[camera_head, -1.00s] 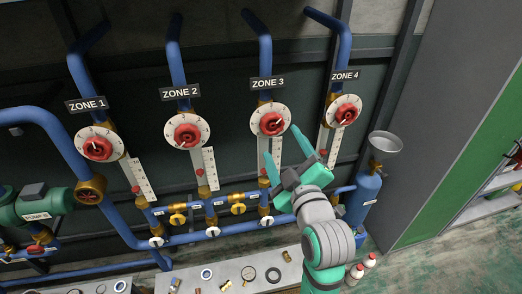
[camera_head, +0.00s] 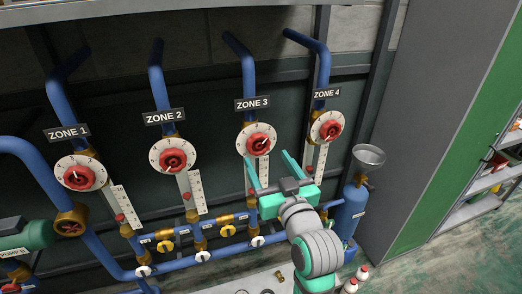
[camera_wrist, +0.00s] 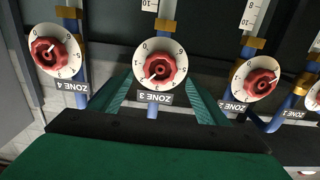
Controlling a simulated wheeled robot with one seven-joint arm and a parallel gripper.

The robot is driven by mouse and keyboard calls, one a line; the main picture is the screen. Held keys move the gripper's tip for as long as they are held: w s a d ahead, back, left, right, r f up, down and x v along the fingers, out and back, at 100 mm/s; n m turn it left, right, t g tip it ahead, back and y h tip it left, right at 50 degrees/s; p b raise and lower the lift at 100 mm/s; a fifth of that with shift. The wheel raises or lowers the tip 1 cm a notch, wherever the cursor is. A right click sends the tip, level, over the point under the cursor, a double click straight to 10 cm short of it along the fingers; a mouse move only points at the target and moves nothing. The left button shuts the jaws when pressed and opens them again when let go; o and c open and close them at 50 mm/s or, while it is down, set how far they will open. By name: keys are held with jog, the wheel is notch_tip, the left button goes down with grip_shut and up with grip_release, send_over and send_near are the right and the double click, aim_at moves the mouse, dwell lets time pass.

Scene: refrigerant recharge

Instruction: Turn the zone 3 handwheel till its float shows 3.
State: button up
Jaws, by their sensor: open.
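The zone 3 handwheel (camera_head: 258,143) is a red knob on a round white dial under the ZONE 3 label (camera_head: 253,104). In the wrist view, which is upside down, the handwheel (camera_wrist: 161,70) appears between and beyond my two fingers. My gripper (camera_head: 267,162) is open and empty, its fingertips just below and in front of the zone 3 dial. They do not appear to touch the wheel. The white zone 3 scale below the dial is partly hidden by my gripper. A small red float (camera_head: 251,191) shows near its lower part; its reading is too small to tell.
Similar handwheels stand at zone 4 (camera_head: 329,130), zone 2 (camera_head: 173,160) and zone 1 (camera_head: 78,174). Blue pipes and yellow valves (camera_head: 227,230) run below. A blue cylinder with a funnel (camera_head: 368,156) stands to the right. A bench (camera_head: 215,288) lies at the bottom.

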aim_at(260, 146)
jog(key=x, duration=0.6)
jog(key=shift+d, duration=0.1)
jog(key=shift+a, duration=0.25)
jog(key=c, duration=1)
jog(key=shift+n, duration=0.7)
jog(key=shift+c, duration=0.2)
jog(key=shift+d, duration=0.1)
jog(key=shift+n, duration=0.6)
jog(key=shift+r+n, duration=0.1)
jog(key=shift+n, duration=0.6)
